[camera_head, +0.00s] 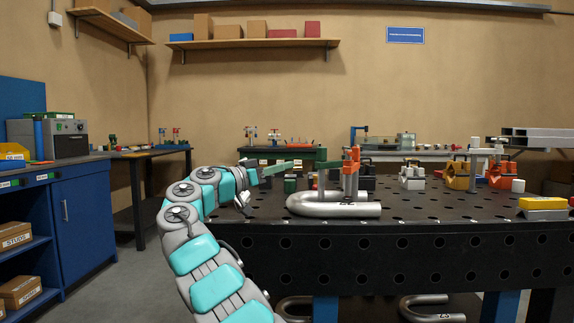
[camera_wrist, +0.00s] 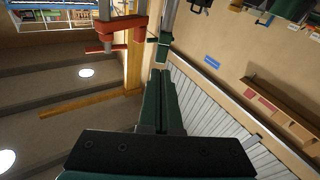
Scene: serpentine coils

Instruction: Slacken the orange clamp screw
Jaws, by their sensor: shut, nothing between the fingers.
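The orange clamp (camera_head: 352,155) stands upright over the bent steel tube (camera_head: 335,209) on the dark perforated table. In the wrist view its orange body and arms (camera_wrist: 122,24) show at the top, left of my fingertips. Which orange part is the screw is hard to tell. A green clamp part (camera_wrist: 158,40) on a steel post lies just beyond my fingertips. My gripper (camera_wrist: 158,74) has its long dark green fingers shut together and empty. In the head view my gripper (camera_head: 284,167) points right, left of the orange clamp, apart from it.
The perforated table (camera_head: 400,245) carries white, yellow and orange fixtures at the right, including an orange-yellow clamp (camera_head: 458,176). A yellow-topped block (camera_head: 543,204) sits near its right edge. A blue cabinet (camera_head: 85,225) stands at left. The table's front right surface is mostly clear.

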